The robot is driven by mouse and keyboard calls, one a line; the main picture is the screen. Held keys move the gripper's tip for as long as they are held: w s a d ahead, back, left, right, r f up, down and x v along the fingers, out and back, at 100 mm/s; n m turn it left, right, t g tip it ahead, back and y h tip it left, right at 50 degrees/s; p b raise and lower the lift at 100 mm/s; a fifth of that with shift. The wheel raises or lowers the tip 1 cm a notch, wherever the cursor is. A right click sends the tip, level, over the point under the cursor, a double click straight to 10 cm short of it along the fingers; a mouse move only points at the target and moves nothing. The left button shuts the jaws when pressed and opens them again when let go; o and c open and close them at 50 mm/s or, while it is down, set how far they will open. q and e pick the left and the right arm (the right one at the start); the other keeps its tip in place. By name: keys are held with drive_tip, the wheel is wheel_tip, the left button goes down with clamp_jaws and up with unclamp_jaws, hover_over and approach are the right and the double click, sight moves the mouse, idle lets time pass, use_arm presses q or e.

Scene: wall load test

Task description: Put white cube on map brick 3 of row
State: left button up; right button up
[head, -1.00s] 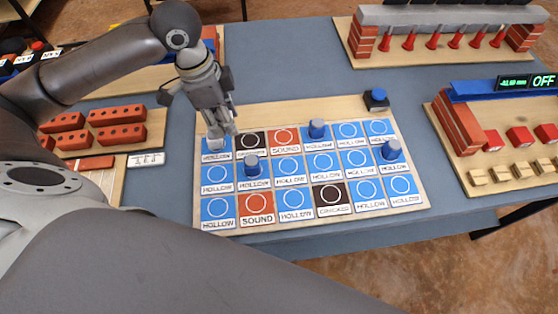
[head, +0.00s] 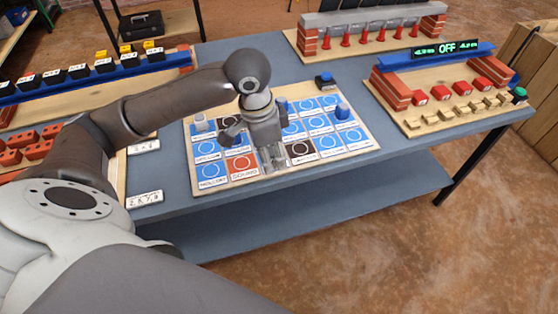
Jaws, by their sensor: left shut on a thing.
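My left gripper (head: 272,162) is over the front row, between those two tiles, shut on a small pale thing. I take this for the white cube; the fingers mostly hide it, and I cannot tell whether it touches the tile. Another pale piece (head: 200,122) stands on the back-left tile. My right gripper is out of view.
Blue pegs stand on the board, one at the right (head: 343,111) and one left of my gripper (head: 238,138). A brick rig with red blocks (head: 482,84) stands at the right. The table's front edge is close to the board.

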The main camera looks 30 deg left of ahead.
use_arm(q)
drive_tip(key=w+a+f, duration=0.2)
drive_tip(key=w+f, duration=0.1)
drive_tip(key=w+a+f, duration=0.2)
drive_tip(key=w, duration=0.1)
drive_tip(key=w+a+f, duration=0.2)
drive_tip(key=w+f, duration=0.1)
drive_tip(key=w, duration=0.1)
drive_tip(key=shift+a+f+p, duration=0.3)
drive_tip(key=shift+a+p, duration=0.05)
drive_tip(key=shift+a, duration=0.05)
drive_tip(key=shift+w+a+f, duration=0.2)
drive_tip(key=shift+w+f, duration=0.1)
drive_tip(key=shift+f, duration=0.05)
wheel_tip(320, 180, down, 3)
drive_tip(key=shift+f+p, duration=0.1)
drive_tip(key=shift+p, duration=0.25)
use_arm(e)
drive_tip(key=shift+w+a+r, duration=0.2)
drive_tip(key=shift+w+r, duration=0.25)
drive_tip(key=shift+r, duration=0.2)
use_arm(q)
drive_tip(key=shift+f, duration=0.1)
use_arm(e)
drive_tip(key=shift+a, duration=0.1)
use_arm(q)
drive_tip(key=o, duration=1.1)
drive_tip(key=shift+c, duration=0.2)
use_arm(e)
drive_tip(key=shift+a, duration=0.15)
